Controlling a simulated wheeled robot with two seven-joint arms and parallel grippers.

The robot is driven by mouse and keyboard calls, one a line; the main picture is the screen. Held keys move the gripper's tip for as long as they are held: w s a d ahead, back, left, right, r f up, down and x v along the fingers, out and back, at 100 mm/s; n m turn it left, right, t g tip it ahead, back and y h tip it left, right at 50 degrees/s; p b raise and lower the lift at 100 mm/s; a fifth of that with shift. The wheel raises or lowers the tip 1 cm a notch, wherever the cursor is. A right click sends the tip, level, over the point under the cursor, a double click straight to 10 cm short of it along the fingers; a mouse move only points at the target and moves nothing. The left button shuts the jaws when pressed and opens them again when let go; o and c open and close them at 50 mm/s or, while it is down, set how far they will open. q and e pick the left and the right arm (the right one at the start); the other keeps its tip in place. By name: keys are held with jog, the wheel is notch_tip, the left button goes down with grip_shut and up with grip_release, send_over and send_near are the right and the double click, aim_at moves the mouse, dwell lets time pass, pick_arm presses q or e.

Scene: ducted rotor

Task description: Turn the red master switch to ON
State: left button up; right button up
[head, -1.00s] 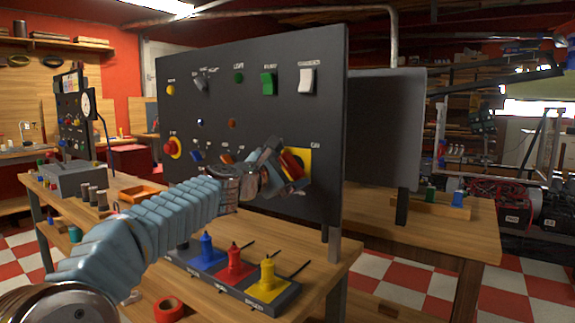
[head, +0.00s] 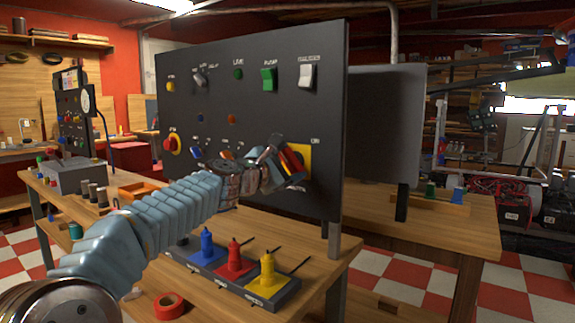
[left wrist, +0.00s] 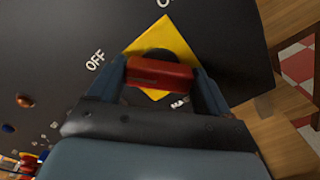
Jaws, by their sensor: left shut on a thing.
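The red master switch is a red bar handle (head: 290,160) on a yellow square plate (head: 304,155), at the lower right of the dark upright panel (head: 265,110). My left gripper (head: 284,158) reaches it from the left, with its fingers around the handle. In the left wrist view the red handle (left wrist: 160,72) sits between the fingertips, shut on it. There the handle lies diagonal to the edges of the yellow plate (left wrist: 165,43). The OFF label shows left of the plate, and a partly cut-off label at the top. My right gripper is not in view.
Other knobs and rocker switches, green (head: 269,79) and white (head: 306,77), sit higher on the panel. Below stand blue, red and yellow (head: 267,272) plugs on a dark base on the wooden bench. A red tape roll (head: 169,305) lies at the bench's front.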

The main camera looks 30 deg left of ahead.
pick_arm(q)
jog(key=m, duration=0.1)
jog(key=m+b, duration=0.1)
jog(key=m, duration=0.2)
jog(key=shift+d+f+b, duration=0.1)
jog(key=shift+f+b, duration=0.15)
jog(key=shift+b, duration=0.1)
jog(key=m+b, duration=0.1)
jog(key=m, duration=0.2)
jog(key=shift+f+m+b, duration=0.1)
jog(key=shift+m+b, duration=0.2)
jog(key=shift+b, duration=0.05)
jog(key=m+b, duration=0.2)
jog(key=m, duration=0.3)
jog(key=shift+f+b, duration=0.15)
jog(key=shift+b, duration=0.25)
jog(key=shift+m+b, duration=0.9)
jog(key=shift+m, duration=1.3)
jog(key=o, duration=1)
jog(key=shift+s, duration=0.1)
